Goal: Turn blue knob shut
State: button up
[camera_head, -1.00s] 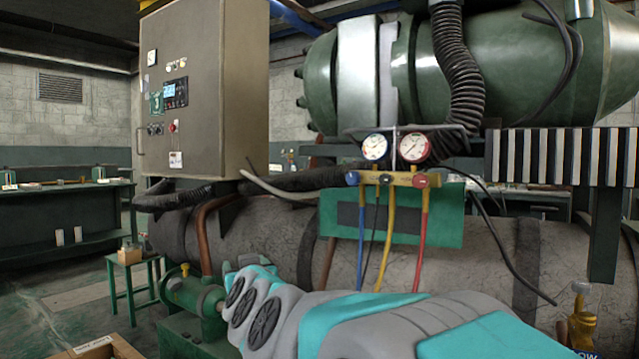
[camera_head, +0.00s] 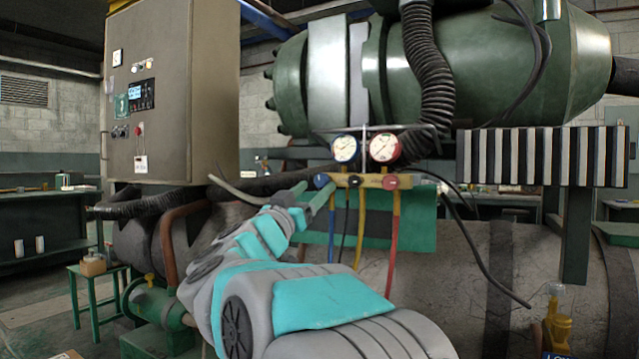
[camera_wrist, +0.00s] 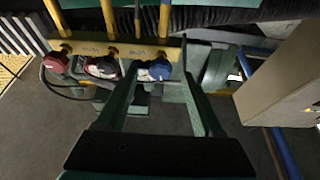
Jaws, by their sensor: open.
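The blue knob (camera_head: 321,181) is at the left end of the yellow gauge manifold (camera_head: 352,181), below the blue-rimmed gauge (camera_head: 345,149). My gripper (camera_head: 315,189) is open, with its green fingers reaching up to the knob. A red knob (camera_head: 390,182) is at the manifold's right end, and a dark knob is between the two.
Blue, yellow and red hoses (camera_head: 395,235) hang below the manifold over a green panel (camera_head: 415,222). A grey control cabinet (camera_head: 150,90) stands at the left. A black ribbed hose (camera_head: 428,65) and a green tank (camera_head: 500,60) are above.

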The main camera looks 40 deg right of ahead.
aim_at(320, 183)
jog(key=shift+x, duration=2.05)
jog(key=shift+r, duration=0.1)
grip_shut()
